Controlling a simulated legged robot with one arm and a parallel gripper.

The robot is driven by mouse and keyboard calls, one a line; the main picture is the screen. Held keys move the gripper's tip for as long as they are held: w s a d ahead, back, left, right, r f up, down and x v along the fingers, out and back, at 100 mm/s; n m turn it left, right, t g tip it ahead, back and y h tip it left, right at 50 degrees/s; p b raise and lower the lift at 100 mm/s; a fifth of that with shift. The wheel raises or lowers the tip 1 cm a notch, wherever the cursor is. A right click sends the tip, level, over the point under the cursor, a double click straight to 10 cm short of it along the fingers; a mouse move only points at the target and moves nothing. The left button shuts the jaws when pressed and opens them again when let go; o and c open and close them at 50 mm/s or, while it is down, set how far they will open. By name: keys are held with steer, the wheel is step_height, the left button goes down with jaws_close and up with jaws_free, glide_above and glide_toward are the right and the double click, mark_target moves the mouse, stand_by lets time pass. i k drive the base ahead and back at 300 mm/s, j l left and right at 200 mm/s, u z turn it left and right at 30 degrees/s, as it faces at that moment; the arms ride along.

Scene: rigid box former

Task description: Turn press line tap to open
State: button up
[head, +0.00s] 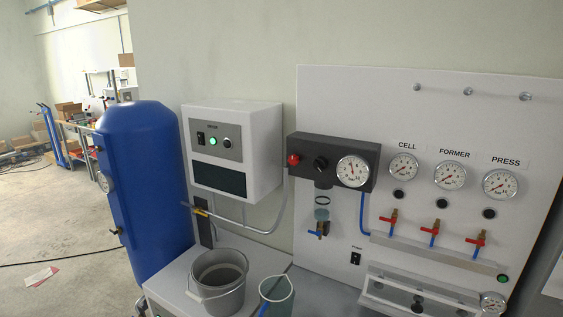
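The press line tap (476,243) is below the PRESS label and gauge (500,184), at the right of the white wall panel. It has a brass body and a red handle that lies roughly crosswise, with a blue hose below it. The former tap (433,230) and the cell tap (391,218) are to its left and look alike, also with red handles roughly crosswise. The needle on the PRESS gauge is too small to read surely. My gripper is not in view.
A dark regulator block (334,150) with a red knob and gauge sits left of the taps. A rail (433,251) runs under the taps, with a white frame (420,295) below. A grey bucket (219,281), teal container (276,299) and blue tank (146,185) stand left.

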mark_target(481, 242)
steer(key=z, duration=1.25)
steer(key=i+l+u, duration=0.15)
steer(key=i+l, duration=0.05)
steer(key=i, duration=0.1)
